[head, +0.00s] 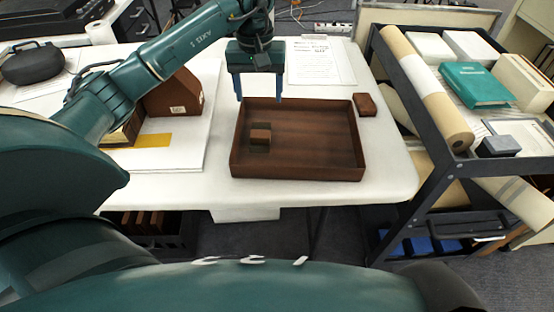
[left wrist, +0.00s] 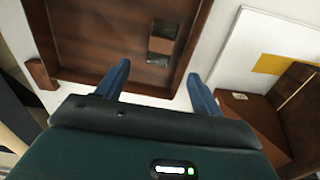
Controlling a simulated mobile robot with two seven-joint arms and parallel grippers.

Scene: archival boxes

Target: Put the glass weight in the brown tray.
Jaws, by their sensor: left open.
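The brown tray (head: 310,172) lies on the white table, and its rim (left wrist: 125,83) also shows in the left wrist view. A small see-through block, which looks like the glass weight (head: 260,137), rests on the tray's floor in the left part. It also shows in the left wrist view (left wrist: 161,45), tinted brown by the wood. My left gripper (head: 259,97) is open and empty above the tray's back edge, apart from the weight. Its two blue fingers (left wrist: 158,72) are spread in the left wrist view. My right gripper is not in view.
A small brown block (head: 365,104) lies just right of the tray. A brown box (head: 174,95) stands at left near a yellow strip (head: 153,140). A paper sheet (head: 320,62) lies behind. A dark cart (head: 428,105) with rolls and boxes stands at right.

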